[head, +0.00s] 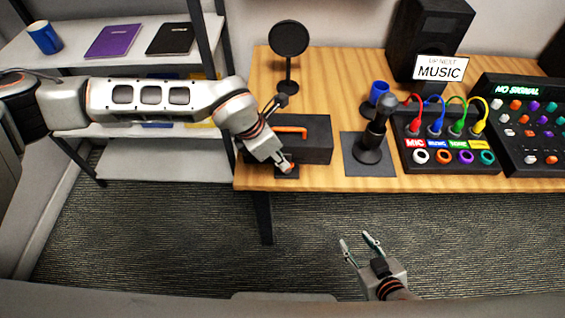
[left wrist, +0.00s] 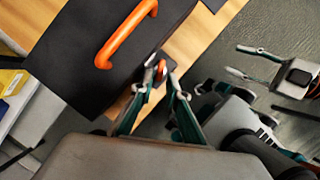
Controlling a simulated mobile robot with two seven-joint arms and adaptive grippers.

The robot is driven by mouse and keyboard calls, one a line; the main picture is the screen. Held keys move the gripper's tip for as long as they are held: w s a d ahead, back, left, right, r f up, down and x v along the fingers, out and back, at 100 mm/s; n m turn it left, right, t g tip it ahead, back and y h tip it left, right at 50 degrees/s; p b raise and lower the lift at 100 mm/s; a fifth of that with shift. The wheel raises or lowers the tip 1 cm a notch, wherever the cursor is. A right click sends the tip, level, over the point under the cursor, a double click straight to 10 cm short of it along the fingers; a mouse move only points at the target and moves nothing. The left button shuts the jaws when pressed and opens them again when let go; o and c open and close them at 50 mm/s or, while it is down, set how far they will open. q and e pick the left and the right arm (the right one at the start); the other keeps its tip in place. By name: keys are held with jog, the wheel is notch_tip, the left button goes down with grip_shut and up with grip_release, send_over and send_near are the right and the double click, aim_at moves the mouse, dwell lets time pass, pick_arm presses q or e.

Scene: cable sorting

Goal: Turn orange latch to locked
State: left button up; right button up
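A black case (head: 315,150) with an orange handle (head: 291,130) lies at the table's left front. A small orange latch (head: 286,166) sits low at its front edge, partly hidden by my left gripper. My left gripper (head: 283,135) is over the case's left front part. In the left wrist view, the orange latch (left wrist: 161,70) shows just beyond the tips of my left gripper (left wrist: 157,88). Its fingers are apart, and I cannot tell whether either touches the latch. My right gripper (head: 361,242) is open and empty, over the floor in front of the table.
A shelf (head: 150,160) stands at the left.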

pick_arm(q)
jog(key=shift+x, duration=1.65)
grip_shut()
